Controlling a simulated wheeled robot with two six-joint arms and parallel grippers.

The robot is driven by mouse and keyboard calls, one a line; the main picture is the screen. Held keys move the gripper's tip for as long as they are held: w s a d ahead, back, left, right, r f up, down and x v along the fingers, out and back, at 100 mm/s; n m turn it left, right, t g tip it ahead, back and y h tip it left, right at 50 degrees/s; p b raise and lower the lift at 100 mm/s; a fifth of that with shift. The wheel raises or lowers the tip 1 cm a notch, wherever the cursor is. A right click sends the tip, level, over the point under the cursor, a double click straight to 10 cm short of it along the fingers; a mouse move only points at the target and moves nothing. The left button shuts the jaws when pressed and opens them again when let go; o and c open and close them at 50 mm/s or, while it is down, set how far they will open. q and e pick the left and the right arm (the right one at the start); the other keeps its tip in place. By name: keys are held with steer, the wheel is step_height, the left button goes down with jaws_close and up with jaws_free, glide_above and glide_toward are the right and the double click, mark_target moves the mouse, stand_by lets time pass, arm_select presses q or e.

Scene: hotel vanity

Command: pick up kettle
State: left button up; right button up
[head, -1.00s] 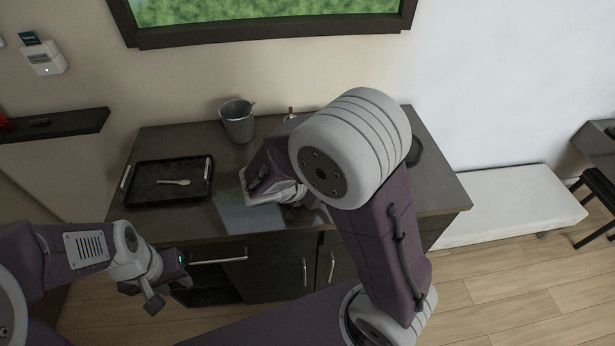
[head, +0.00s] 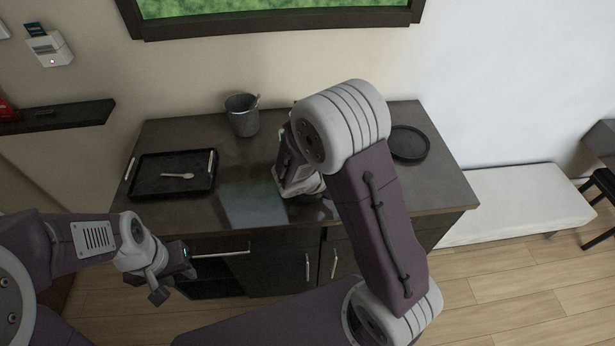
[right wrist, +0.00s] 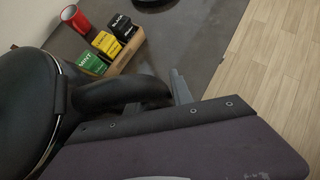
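In the right wrist view a black kettle (right wrist: 25,105) with a metallic band fills the left side. Its curved black handle (right wrist: 120,92) reaches toward my right gripper. A grey finger (right wrist: 180,88) of that gripper shows beside the handle's end; the other finger is not clear, and I cannot tell whether the handle is gripped. In the head view my right arm hides the kettle and the right gripper's fingertips, low over the vanity top (head: 425,190). My left gripper (head: 172,277) hangs in front of the cabinet, away from the kettle; its opening is unclear.
A black tray (head: 145,186) with a white spoon (head: 177,176) lies at left. A metal bucket (head: 242,116) stands behind it. A round black tray (head: 408,144) is at right. The right wrist view shows a wooden tea box (right wrist: 126,52) and a red cup (right wrist: 75,18).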

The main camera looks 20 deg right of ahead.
steer(key=shift+a, duration=0.1)
jaws_close()
